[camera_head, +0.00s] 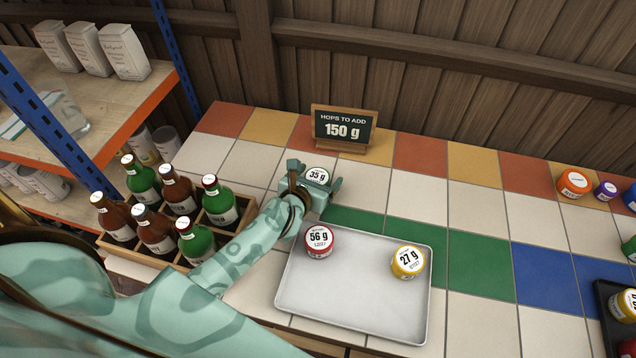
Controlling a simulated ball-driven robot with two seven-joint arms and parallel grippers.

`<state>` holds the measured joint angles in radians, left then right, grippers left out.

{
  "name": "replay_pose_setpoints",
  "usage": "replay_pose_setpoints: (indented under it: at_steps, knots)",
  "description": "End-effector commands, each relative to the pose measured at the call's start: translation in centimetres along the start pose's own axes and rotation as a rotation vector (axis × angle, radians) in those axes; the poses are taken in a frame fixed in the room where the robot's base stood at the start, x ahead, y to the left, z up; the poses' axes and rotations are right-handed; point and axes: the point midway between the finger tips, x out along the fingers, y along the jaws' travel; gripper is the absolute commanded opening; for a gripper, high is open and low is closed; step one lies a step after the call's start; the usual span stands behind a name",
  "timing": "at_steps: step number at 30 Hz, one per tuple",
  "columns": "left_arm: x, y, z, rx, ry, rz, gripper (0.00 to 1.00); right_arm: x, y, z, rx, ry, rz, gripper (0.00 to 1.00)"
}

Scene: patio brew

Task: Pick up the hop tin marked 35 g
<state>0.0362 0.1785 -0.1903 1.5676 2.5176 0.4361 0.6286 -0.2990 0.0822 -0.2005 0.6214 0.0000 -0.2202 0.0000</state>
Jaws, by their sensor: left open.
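The hop tin marked 35 g (317,176) stands on the tiled counter, below the small chalkboard. Its white lid with the label shows; its sides are mostly hidden by my left gripper. My left gripper (318,183) is open at the tin, its fingers on either side of it. I cannot tell whether they touch it. My right gripper is not in view.
A metal tray (350,310) holds a red 56 g tin (319,241) and a yellow 27 g tin (408,261). The chalkboard (343,129) reads 150 g. A bottle crate (250,212) stands left. More tins and a dark tray (606,318) lie right. The middle-right tiles are clear.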

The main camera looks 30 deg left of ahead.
Motion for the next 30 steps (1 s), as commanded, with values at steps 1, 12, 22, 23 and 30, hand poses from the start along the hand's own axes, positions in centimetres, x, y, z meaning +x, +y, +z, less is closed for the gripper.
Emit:
replay_pose_setpoints:
  at_steps: [1,12,22,23,30]
  knots:
    - [0.9,0.0,-0.3,0.000,0.002,0.000,0.82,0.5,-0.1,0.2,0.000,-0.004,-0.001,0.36]
    - [1.7,0.0,-0.1,0.000,0.001,0.000,0.71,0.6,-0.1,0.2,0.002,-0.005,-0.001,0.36]
    - [1.7,0.0,-0.1,0.000,0.001,0.000,0.34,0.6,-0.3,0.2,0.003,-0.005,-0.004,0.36]
    - [1.7,0.0,0.0,0.000,0.001,0.000,0.34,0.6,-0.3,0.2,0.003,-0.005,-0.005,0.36]
    - [1.2,0.0,1.2,0.002,-0.003,-0.001,0.34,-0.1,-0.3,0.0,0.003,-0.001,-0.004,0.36]
